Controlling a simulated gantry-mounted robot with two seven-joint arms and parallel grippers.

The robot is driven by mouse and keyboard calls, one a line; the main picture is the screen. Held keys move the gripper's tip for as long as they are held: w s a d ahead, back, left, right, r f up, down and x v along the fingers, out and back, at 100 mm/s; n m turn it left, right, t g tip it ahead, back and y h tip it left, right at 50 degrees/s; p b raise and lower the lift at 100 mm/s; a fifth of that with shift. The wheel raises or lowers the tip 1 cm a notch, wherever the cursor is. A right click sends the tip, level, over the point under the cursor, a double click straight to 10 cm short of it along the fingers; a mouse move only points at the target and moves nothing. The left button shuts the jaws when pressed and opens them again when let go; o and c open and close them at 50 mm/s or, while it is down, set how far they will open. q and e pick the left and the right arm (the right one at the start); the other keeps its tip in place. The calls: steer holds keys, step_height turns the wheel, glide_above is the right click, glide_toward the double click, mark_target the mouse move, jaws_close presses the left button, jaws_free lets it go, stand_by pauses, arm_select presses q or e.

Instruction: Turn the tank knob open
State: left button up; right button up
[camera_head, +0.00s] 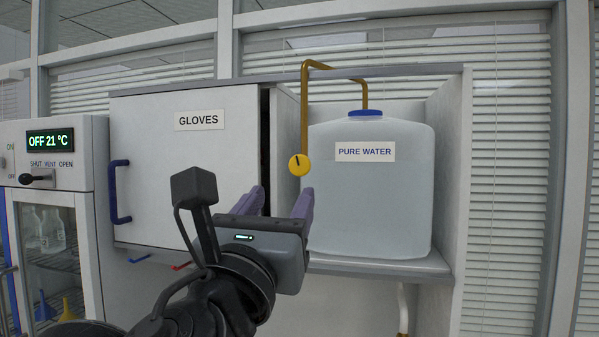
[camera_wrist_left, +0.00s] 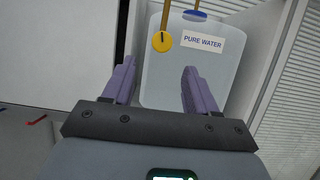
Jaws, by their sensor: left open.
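The yellow round tank knob (camera_head: 299,164) has a dark mark on its face and sits at the lower end of a brass pipe (camera_head: 304,105). The pipe bends over into the blue-capped tank (camera_head: 370,205) labelled PURE WATER. My left gripper (camera_head: 284,200) is open and empty, with its purple fingers pointing up toward the knob from just below and in front. In the left wrist view the knob (camera_wrist_left: 162,42) lies beyond the fingertips, between their lines and nearer the left finger, with a gap. My right gripper is in neither view.
A white cabinet labelled GLOVES (camera_head: 185,160) with a blue handle (camera_head: 119,192) stands left of the tank. An oven-like unit (camera_head: 50,155) with an OFF 21 °C display is at far left. The tank stands on a shelf (camera_head: 380,266) with a side wall at right.

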mark_target(299, 165)
arm_select(q)
steer(key=p+x, duration=0.1)
steer(key=x, duration=0.2)
steer(key=p+x, duration=0.1)
steer(key=x, duration=0.2)
steer(key=p+x, duration=0.1)
steer(key=x, duration=0.2)
steer(key=shift+s+r, duration=0.25)
steer(key=shift+r, duration=0.15)
steer(key=shift+p+x, duration=0.55)
steer(key=shift+x, duration=0.3)
steer(key=shift+f, duration=0.15)
steer(key=shift+c, duration=0.5)
